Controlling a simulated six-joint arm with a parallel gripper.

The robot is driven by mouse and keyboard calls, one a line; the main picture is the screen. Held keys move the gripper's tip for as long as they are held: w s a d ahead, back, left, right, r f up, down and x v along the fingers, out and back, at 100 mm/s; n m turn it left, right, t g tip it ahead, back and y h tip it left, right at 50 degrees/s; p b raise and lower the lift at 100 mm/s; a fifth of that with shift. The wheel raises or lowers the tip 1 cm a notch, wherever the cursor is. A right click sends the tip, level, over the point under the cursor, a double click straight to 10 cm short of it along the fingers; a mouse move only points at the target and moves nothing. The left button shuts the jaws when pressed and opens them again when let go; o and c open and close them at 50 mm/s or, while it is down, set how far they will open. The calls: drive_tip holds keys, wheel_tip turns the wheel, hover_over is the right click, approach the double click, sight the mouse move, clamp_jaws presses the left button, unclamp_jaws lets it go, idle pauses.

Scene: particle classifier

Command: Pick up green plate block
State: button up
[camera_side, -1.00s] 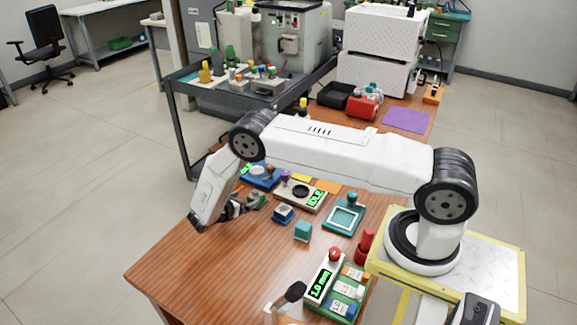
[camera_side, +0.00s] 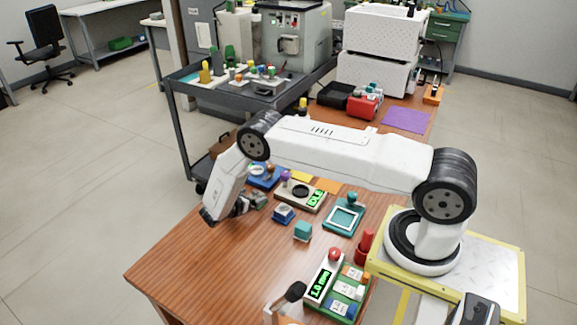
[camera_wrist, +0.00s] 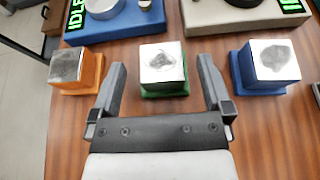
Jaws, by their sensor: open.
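The green plate block (camera_wrist: 165,89) has a green base under a white cube with a dark grey patch on top. It stands on the wooden table in the middle of the wrist view. My gripper (camera_wrist: 162,75) is open, with one finger to the left of the block and one to the right; whether they touch it I cannot tell. In the side view my gripper (camera_side: 240,207) is low over the table's far left part, and the arm hides most of the block there.
In the wrist view an orange-based block (camera_wrist: 76,67) stands to the left and a blue-based block (camera_wrist: 268,67) to the right. Behind are a blue device (camera_wrist: 115,22) and a beige device (camera_wrist: 240,15) with green displays. The table's front left (camera_side: 190,275) is clear.

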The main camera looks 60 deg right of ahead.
sight(257, 193)
drive_tip(key=shift+x, duration=1.75)
clamp_jaws()
drive_tip(key=shift+r, duration=0.1)
